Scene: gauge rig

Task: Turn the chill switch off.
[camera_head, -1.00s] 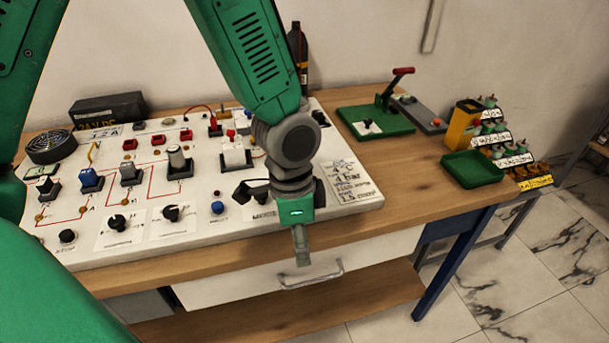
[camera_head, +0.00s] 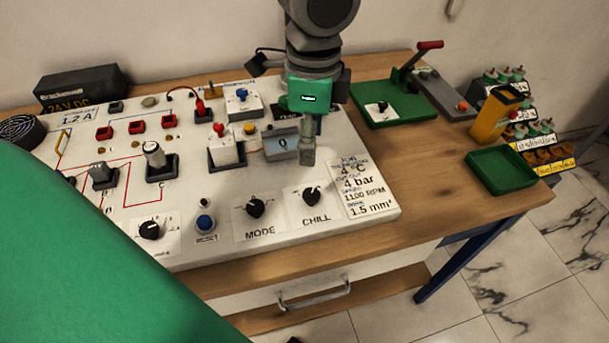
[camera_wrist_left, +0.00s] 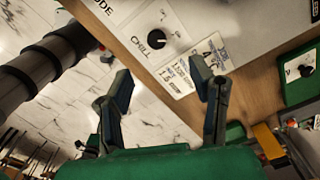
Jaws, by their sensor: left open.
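The chill switch (camera_head: 311,194) is a black rotary knob on a white plate marked CHILL, at the front right of the white panel (camera_head: 375,218). The knob also shows in the left wrist view (camera_wrist_left: 157,40), its label beside it. My left gripper (camera_head: 308,150) hangs above the panel, behind the knob in the head view, and does not touch it. In the left wrist view its two fingers (camera_wrist_left: 162,82) are spread with nothing between them. The exact knob setting is too small to read. My right gripper is not in view.
The MODE knob (camera_head: 256,207) sits just left of the chill switch, and a blue button (camera_head: 204,222) further left. A printed card (camera_head: 364,187) lies to the right. A green base with a red-handled lever (camera_head: 393,110) and a green tray (camera_head: 501,170) stand further right. Bare wood lies between.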

